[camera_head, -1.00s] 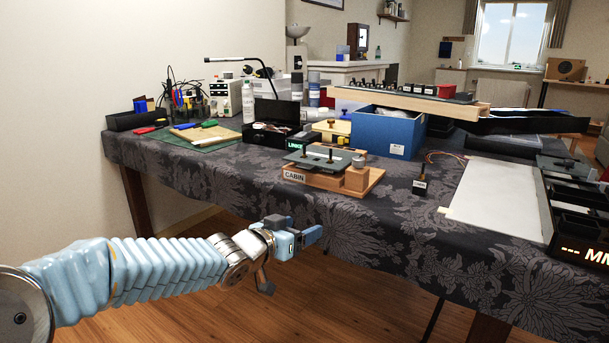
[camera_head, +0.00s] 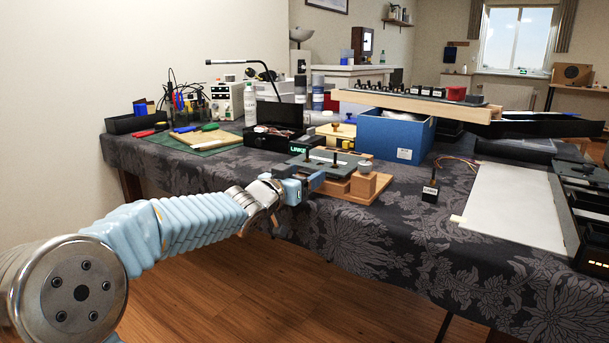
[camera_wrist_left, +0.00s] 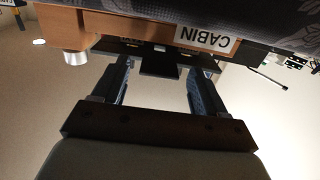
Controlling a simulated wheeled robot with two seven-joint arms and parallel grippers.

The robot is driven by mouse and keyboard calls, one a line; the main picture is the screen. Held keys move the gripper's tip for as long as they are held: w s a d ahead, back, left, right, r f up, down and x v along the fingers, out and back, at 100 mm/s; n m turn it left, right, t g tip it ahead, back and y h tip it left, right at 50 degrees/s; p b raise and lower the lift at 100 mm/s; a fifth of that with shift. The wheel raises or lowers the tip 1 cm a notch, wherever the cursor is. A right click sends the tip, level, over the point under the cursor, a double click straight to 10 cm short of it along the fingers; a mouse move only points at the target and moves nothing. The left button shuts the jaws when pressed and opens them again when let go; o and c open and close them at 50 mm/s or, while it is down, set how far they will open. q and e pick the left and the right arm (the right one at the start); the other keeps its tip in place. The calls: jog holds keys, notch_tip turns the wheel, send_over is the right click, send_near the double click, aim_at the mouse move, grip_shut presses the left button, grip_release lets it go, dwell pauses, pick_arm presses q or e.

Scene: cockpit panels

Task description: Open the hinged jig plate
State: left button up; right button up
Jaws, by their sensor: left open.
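The hinged jig plate (camera_head: 325,163) is a dark flat plate on a wooden base (camera_head: 366,186) near the table's front edge. It lies flat on the base, with small dark posts standing on it. My left gripper (camera_head: 308,180) is at the jig's front left corner and hides part of the base. In the left wrist view its two fingers (camera_wrist_left: 160,78) are apart, with a dark tab of the plate (camera_wrist_left: 160,66) between or just beyond their tips; I cannot tell if they touch. The CABIN label (camera_wrist_left: 207,39) shows on the base there. My right gripper is not in view.
A blue box (camera_head: 392,135) stands behind the jig, and an open black case (camera_head: 278,125) stands behind it to the left. A small dark labelled block (camera_head: 431,190) stands to the right. A pale sheet (camera_head: 513,212) lies further right.

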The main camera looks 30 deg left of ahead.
pick_arm(q)
jog(key=shift+w, duration=0.45)
jog(key=shift+c, duration=0.4)
grip_shut()
